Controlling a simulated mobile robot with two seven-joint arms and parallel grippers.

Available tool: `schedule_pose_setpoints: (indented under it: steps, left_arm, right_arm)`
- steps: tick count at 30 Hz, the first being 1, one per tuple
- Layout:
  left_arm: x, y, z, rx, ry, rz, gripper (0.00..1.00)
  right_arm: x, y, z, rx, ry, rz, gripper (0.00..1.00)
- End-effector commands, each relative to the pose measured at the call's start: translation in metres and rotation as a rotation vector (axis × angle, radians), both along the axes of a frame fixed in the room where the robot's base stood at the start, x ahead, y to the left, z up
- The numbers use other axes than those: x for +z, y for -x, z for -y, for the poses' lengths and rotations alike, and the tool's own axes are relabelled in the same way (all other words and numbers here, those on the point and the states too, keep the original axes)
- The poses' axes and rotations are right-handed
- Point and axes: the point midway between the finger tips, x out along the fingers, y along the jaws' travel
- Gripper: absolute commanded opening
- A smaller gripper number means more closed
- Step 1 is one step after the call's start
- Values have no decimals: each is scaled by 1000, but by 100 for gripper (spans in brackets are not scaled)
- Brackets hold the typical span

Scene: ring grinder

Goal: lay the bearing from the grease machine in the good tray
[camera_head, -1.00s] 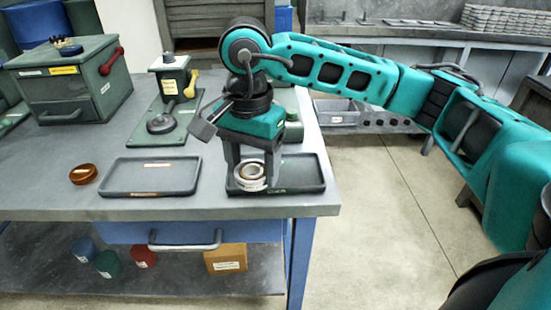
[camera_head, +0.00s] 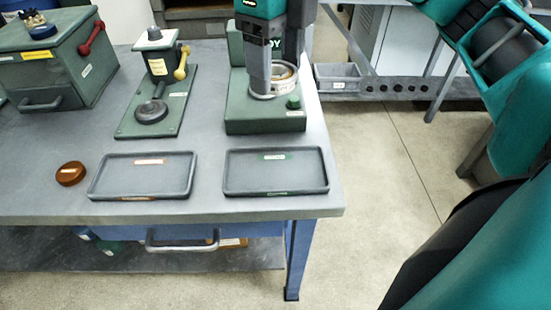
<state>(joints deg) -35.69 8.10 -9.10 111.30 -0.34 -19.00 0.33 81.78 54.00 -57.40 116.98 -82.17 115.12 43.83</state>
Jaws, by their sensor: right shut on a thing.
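The bearing (camera_head: 286,85) is a pale ring with a brownish inside, partly hidden by a finger. My right gripper (camera_head: 273,83) points down and is shut on it, above the base of the green machine (camera_head: 262,120) at the back right of the bench; I cannot tell whether the bearing touches the base. The right tray (camera_head: 276,187), dark grey with green labels, lies empty in front of the machine. The left tray (camera_head: 143,188), with orange-red labels, is also empty. The label text is too small to read. My left gripper is not in view.
A green press with a yellow-knobbed lever (camera_head: 155,115) stands left of the machine. A green box with a red handle (camera_head: 55,65) is at the far left. A small brown dish (camera_head: 71,173) sits beside the left tray. The bench front edge is clear.

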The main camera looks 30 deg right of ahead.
Motion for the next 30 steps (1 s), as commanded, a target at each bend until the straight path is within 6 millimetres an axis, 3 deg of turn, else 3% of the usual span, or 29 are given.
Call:
schedule_pose_setpoints:
  steps: [11,18,30]
  left_arm:
    - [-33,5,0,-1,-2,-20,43]
    - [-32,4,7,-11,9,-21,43]
    - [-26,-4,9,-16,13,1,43]
  right_arm:
    - [-85,2,0,-9,2,-8,25]
    - [-139,1,1,-9,2,-5,25]
    - [-179,1,0,-9,1,-3,25]
